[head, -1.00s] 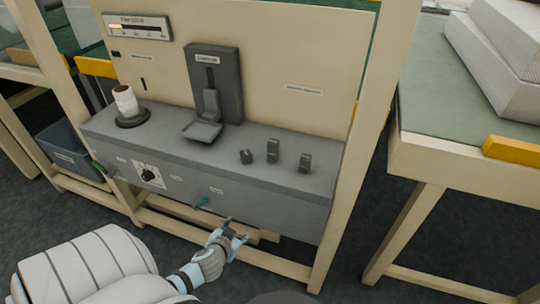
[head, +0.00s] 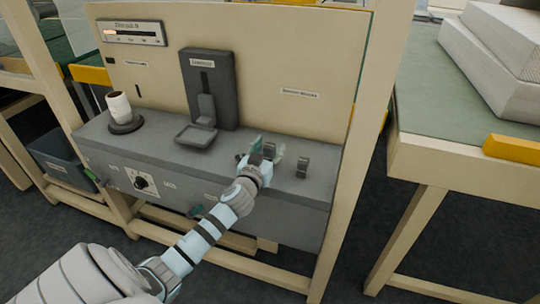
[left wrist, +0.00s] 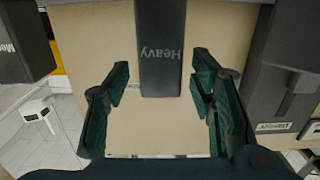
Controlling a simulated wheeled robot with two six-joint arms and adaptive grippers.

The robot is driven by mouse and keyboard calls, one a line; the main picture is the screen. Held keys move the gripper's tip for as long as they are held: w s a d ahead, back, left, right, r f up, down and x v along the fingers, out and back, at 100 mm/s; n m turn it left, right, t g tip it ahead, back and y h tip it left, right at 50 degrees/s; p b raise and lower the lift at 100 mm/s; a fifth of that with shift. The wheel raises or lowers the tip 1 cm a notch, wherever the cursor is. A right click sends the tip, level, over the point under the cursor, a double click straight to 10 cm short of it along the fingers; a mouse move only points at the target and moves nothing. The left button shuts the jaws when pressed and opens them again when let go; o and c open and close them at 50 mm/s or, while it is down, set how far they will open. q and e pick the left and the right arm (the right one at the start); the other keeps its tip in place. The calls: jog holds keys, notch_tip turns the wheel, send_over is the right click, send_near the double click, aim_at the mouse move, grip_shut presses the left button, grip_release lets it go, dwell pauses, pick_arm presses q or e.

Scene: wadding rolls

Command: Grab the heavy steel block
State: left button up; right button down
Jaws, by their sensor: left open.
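The dark grey block marked "Heavy" (left wrist: 161,50) shows at the top middle of the left wrist view. It also shows in the head view as the middle block (head: 270,149), on the grey bench top, partly covered by my gripper. My left gripper (head: 267,152) is open, its green fingers on either side of this block. In the left wrist view, gaps show between the block and both fingers. A second dark block (head: 303,167) stands to the right in the head view. My right gripper is out of view.
The grey bench (head: 105,155) carries a white roll (head: 119,106) on a dark base and a dark upright device with a tray (head: 210,90). A tan panel (head: 290,65) rises behind. A wooden post (head: 352,150) stands at the right.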

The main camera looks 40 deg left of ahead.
pick_arm(q)
jog(key=shift+w+a+f, duration=0.1)
jog(key=shift+w+f, duration=0.05)
jog(key=shift+w, duration=0.2)
jog(key=shift+s, duration=0.1)
grip_shut()
